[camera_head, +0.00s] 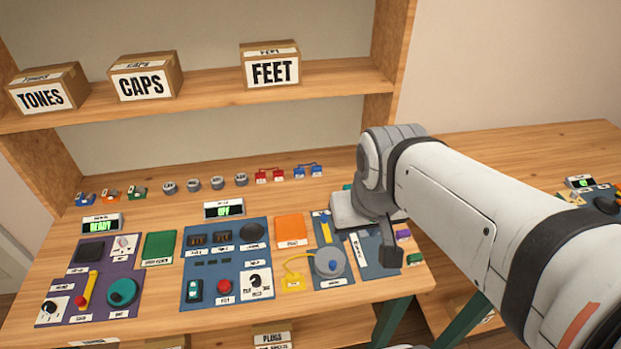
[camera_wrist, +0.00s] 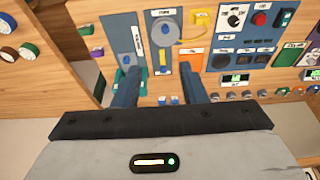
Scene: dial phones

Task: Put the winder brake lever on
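A yellow lever (camera_head: 326,229) stands on a blue panel (camera_head: 352,277) beside a grey round disc (camera_head: 330,263); its label is too small to read. In the wrist view the same yellow lever (camera_wrist: 163,62) lies between my finger ends, just below the disc (camera_wrist: 163,33). My gripper (camera_wrist: 160,62) is open and empty, its two dark fingers apart above the panel. In the head view my gripper (camera_head: 388,247) is right of the lever, partly hidden by my wrist. Another yellow lever (camera_head: 89,290) is on the purple panel (camera_head: 120,262) at left. I cannot tell whether the fingers touch anything.
A yellow piece with a cord (camera_head: 293,280) lies left of the disc. A middle blue panel (camera_head: 207,270) has switches, a red button and a dial. An orange block (camera_head: 291,230) and green block (camera_head: 159,249) lie between panels. Boxes stand on the shelf (camera_head: 210,92) behind.

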